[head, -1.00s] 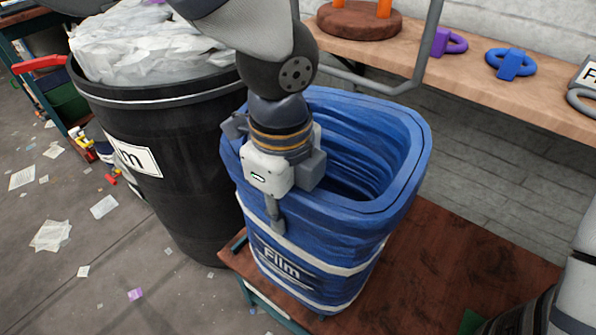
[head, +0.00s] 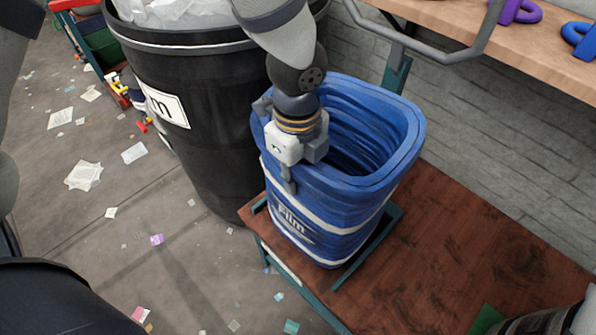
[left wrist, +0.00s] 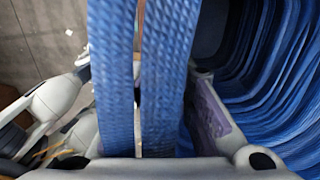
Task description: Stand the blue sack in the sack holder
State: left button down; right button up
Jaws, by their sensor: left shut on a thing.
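The blue sack (head: 400,170), with white bands and a "Film" label, is open-topped and roughly upright. My left gripper (head: 290,180) is shut on its near left rim. In the left wrist view the folded blue rim (left wrist: 165,85) runs between the fingers, with the ribbed inside of the sack to the right. The sack is over the holder's base, where a teal frame (head: 385,232) shows beside its lower right side. Behind it are a teal post (head: 397,70) and a grey tube hoop (head: 440,56). I cannot tell whether the sack's bottom touches the base. My right gripper is not in view.
A black bin (head: 215,150) full of pale film stands close to the sack's left. A wooden shelf (head: 450,20) with purple and blue pieces runs along the brick wall. Paper scraps litter the floor.

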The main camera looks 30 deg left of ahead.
pick_arm(q)
jog(key=c, duration=1.4)
grip_release()
notch_tip(320, 180, up, 12)
jog(key=shift+r+p, duration=0.2)
jog(key=shift+p, duration=0.6)
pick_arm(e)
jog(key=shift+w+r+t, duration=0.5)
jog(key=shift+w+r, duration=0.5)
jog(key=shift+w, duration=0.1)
